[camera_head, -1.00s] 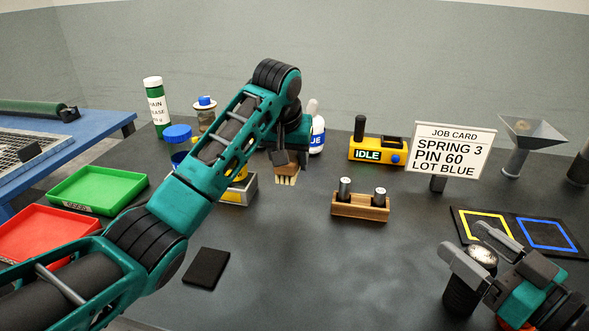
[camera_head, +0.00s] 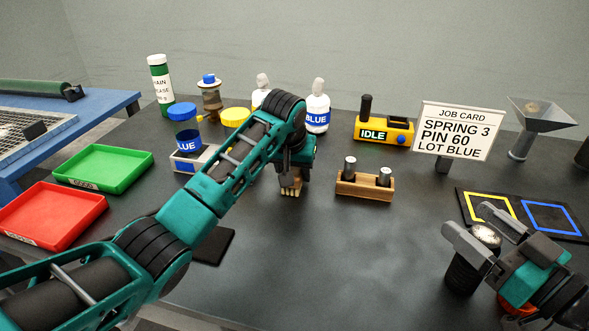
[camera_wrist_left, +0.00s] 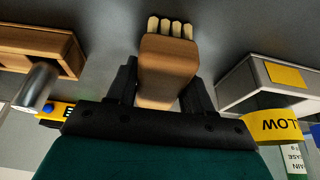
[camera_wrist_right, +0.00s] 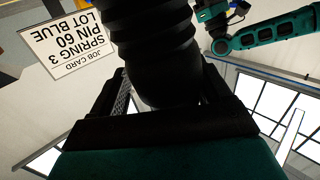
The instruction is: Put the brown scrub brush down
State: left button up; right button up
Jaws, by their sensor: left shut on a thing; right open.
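The brown scrub brush (camera_wrist_left: 167,62) is between the fingers of my left gripper (camera_wrist_left: 163,95), with its pale bristles pointing away from the palm. In the head view the brush (camera_head: 290,188) shows below my left gripper (camera_head: 292,172), bristles down, at or just above the dark table; I cannot tell whether they touch. My left gripper is shut on it. My right gripper (camera_head: 483,238) is open at the lower right, its fingers around or beside a black ribbed cylinder (camera_head: 462,272) with a round dial on top.
A wooden block with two metal pins (camera_head: 363,187) stands right of the brush. A yellow IDLE box (camera_head: 384,131) and job card (camera_head: 457,131) are behind. The front middle of the table is clear.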

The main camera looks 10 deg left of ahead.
pick_arm(q)
jog(key=shift+f, duration=0.2)
jog(key=o, duration=1.2)
jog(key=v, duration=1.2)
jog(key=shift+r, duration=0.2)
